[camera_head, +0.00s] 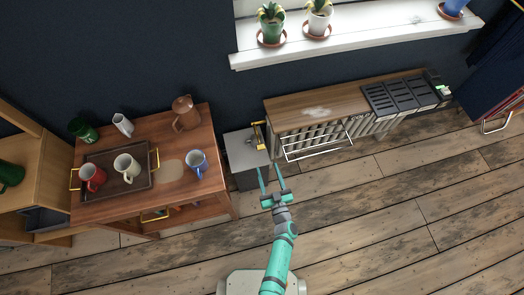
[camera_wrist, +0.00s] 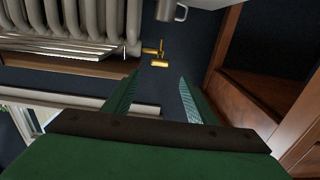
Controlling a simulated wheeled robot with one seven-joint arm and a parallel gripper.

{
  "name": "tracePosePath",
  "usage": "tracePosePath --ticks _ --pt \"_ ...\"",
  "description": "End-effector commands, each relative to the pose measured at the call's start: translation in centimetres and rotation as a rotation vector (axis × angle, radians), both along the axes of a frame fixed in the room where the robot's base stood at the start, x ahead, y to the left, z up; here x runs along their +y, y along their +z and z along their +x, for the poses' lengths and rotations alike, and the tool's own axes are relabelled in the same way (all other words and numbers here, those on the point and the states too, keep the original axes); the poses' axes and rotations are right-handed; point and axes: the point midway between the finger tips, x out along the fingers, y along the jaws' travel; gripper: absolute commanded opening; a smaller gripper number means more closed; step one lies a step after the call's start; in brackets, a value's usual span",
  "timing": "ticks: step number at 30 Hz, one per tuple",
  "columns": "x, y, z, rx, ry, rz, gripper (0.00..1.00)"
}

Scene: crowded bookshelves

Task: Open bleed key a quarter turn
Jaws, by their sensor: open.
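The small brass bleed key (camera_wrist: 159,62) sticks out from the end of the white radiator (camera_wrist: 75,20) in the wrist view, with a crossbar at its near end. In the head view a brass piece (camera_head: 261,146) shows at the radiator's left end, above a grey-topped box. My gripper (camera_head: 270,169) is open and empty, its fingers pointing toward that end of the radiator. In the wrist view my gripper (camera_wrist: 159,80) has its two fingers spread, with the key beyond the tips, between them in the picture. The key is apart from both fingers.
A wooden table (camera_head: 215,190) with mugs and a tray stands left of the grey-topped box (camera_head: 243,155). A wooden shelf (camera_head: 300,106) covers the radiator. The windowsill (camera_head: 370,38) with potted plants is above. The plank floor right of my arm is clear.

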Motion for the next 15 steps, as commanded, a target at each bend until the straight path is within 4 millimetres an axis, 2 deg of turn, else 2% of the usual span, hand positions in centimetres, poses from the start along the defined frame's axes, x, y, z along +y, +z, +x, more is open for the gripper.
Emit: tracePosePath --ticks 15 --pt "2.1 0.1 8.0 -0.002 -0.001 0.0 0.52"
